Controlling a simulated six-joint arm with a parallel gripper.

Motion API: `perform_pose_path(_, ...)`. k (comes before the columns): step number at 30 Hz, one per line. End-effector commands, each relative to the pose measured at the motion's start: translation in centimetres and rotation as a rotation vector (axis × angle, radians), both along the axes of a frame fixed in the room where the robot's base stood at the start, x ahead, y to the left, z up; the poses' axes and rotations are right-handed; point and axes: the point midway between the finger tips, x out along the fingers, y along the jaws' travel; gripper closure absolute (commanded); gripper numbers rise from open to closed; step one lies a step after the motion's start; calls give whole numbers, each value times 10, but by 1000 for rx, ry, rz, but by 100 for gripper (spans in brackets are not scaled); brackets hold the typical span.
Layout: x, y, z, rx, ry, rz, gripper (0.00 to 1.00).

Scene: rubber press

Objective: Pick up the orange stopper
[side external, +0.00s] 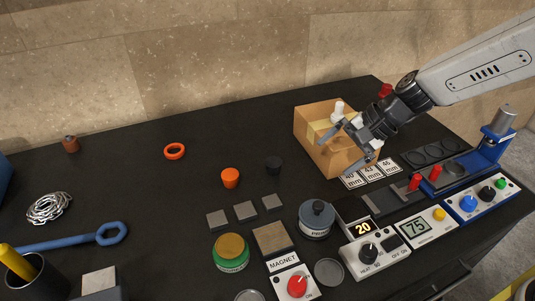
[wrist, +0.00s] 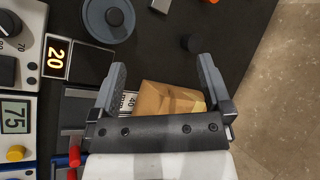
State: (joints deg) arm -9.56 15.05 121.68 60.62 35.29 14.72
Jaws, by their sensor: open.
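My gripper (side external: 340,152) is open and empty above the cardboard box, well to the right of the orange stopper. In the wrist view the two fingers of my gripper (wrist: 162,68) are spread with nothing between them.
The open cardboard box (side external: 309,139) stands under my gripper. An orange ring (side external: 174,151) lies behind the stopper. Several grey blocks (side external: 246,211) and a grey lidded pot (side external: 317,219) stand in front.

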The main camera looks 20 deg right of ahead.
Motion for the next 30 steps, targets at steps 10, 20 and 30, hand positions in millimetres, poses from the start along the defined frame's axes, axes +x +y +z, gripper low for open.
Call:
perform_pose_path(10, 57, 63, 1, 336, 154, -310, 0)
perform_pose_path(20, 108, 109, -3, 645, 314, -587, 0)
perform_pose_path(30, 131, 127, -52, 797, 403, -730, 0)
